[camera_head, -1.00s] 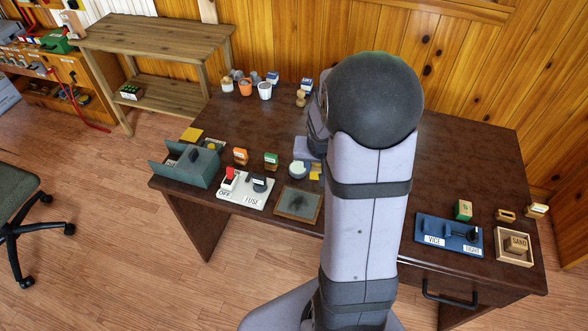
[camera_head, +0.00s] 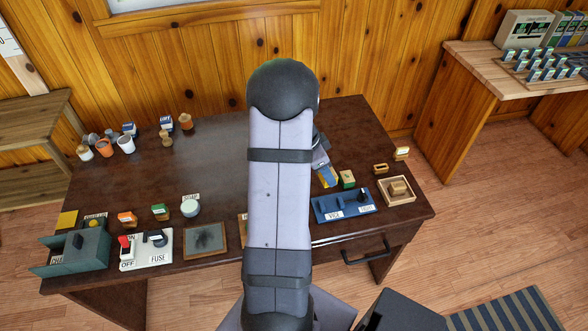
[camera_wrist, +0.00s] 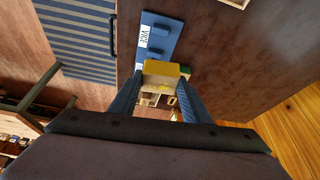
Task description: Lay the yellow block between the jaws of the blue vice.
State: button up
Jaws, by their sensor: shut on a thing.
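The blue vice (camera_head: 343,205) lies on the right part of the dark desk, with a VICE label. In the wrist view the vice (camera_wrist: 163,28) is just beyond my fingers. My gripper (camera_wrist: 160,82) is shut on the yellow block (camera_wrist: 164,68), with one blue finger on each side of it. The block is outside the vice's jaws. In the head view my gripper (camera_head: 325,174) is behind and to the left of the vice, partly hidden by my arm. Its height above the desk is hard to tell.
A wooden tray (camera_head: 411,196) sits right of the vice. Small wooden pieces (camera_head: 381,168) lie behind it. A fuse panel (camera_head: 146,250) and a grey-green box (camera_head: 76,254) are at the desk's left.

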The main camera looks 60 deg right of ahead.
jog(key=shift+s+d+m, duration=0.25)
jog(key=shift+s+m, duration=0.05)
jog(key=shift+s, duration=0.3)
jog(key=shift+s+d+m, duration=0.25)
jog(key=shift+s+m, duration=0.05)
jog(key=shift+s, duration=0.3)
jog(key=shift+w+b, duration=0.1)
jog(key=shift+b, duration=0.3)
jog(key=shift+f+b, duration=0.2)
jog(key=shift+b, duration=0.1)
notch_tip(320, 180, down, 12)
jog(key=b, duration=1.3)
jog(key=shift+f, duration=0.1)
jog(key=shift+b, duration=0.85)
dwell(1.0)
jog(key=shift+f+b, duration=0.4)
jog(key=shift+b, duration=0.35)
dwell(1.6)
